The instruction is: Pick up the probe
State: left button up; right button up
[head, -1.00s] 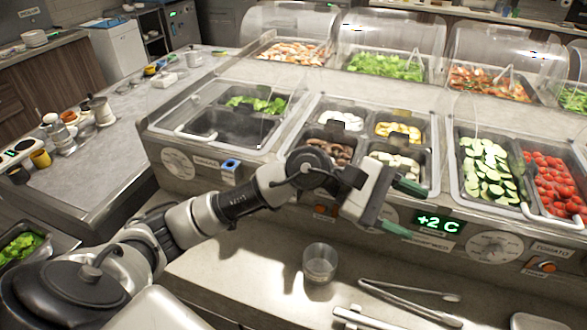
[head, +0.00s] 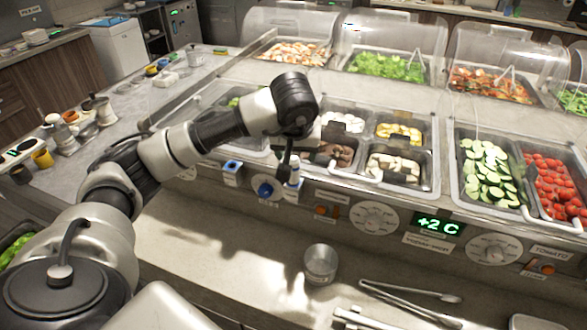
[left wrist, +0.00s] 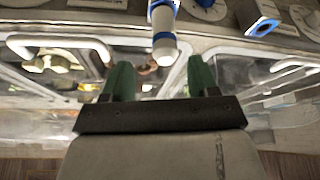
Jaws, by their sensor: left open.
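The probe appears to be a slim white piece with blue bands (left wrist: 163,38). It also shows in the head view, small and upright at the counter's front panel (head: 295,172), partly covered by my wrist. My left gripper (left wrist: 161,80) has two green fingers spread apart with nothing held between them. In the left wrist view the probe's white end lies just beyond the fingertips, roughly centred between them. I cannot tell the exact distance. In the head view my left wrist is above the probe and hides most of the fingers. My right gripper is not in view.
A small blue-fronted holder (head: 232,166) and a blue knob (head: 265,187) are on the front panel near the probe. Food wells (head: 452,165) sit behind the panel.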

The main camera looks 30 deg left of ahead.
aim_at(293, 158)
pick_arm(q)
jog(key=x, duration=0.1)
jog(key=p+x, duration=0.1)
jog(key=x, duration=0.1)
jog(key=p+x, duration=0.1)
jog(key=shift+s+a+f, duration=0.15)
jog(key=shift+a+f, duration=0.15)
jog(key=shift+f, duration=0.4)
jog(key=c, duration=1)
jog(key=shift+r, duration=0.15)
